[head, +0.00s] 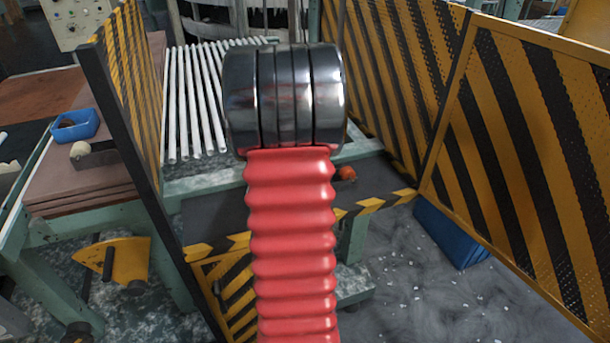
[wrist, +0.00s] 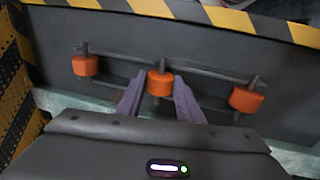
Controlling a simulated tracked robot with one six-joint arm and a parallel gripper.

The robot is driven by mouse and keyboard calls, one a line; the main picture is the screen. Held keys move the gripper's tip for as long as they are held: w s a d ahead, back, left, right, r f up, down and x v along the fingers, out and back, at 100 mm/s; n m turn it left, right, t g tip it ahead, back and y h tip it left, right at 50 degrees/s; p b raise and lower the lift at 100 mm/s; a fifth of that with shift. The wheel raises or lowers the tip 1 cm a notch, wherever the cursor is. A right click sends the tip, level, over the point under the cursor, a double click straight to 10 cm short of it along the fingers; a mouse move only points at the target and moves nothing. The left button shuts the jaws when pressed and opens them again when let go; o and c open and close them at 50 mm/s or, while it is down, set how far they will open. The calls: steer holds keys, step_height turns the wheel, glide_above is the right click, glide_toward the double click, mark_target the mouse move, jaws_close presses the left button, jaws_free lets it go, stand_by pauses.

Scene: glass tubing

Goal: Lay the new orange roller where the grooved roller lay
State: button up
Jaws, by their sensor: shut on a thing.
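In the wrist view, my gripper (wrist: 158,92) has its two grey fingers on either side of the middle orange roller (wrist: 160,83) and is shut on it. This roller is at the dark rails (wrist: 155,53), in line with two other orange rollers, one to the left (wrist: 86,66) and one to the right (wrist: 246,99). Whether its axle rests fully in its seat I cannot tell. In the head view my arm hides the gripper and most of the rails; one orange roller (head: 347,173) shows just right of the arm. I see no grooved roller.
Yellow-and-black guards stand to the left (head: 133,90) and right (head: 530,150). White glass tubes (head: 195,100) lie behind my arm. A blue tray (head: 75,125) sits on the left bench. A striped edge (wrist: 270,27) runs beyond the rails.

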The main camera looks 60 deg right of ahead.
steer(key=shift+f, duration=0.2)
steer(key=o, duration=1.2)
steer(key=shift+c, duration=0.2)
steer(key=shift+r, duration=0.55)
step_height(320, 180, up, 12)
steer(key=w+a, duration=0.1)
steer(key=shift+w+a+f, duration=0.2)
steer(key=shift+w+a, duration=0.1)
steer(key=shift+a, duration=0.05)
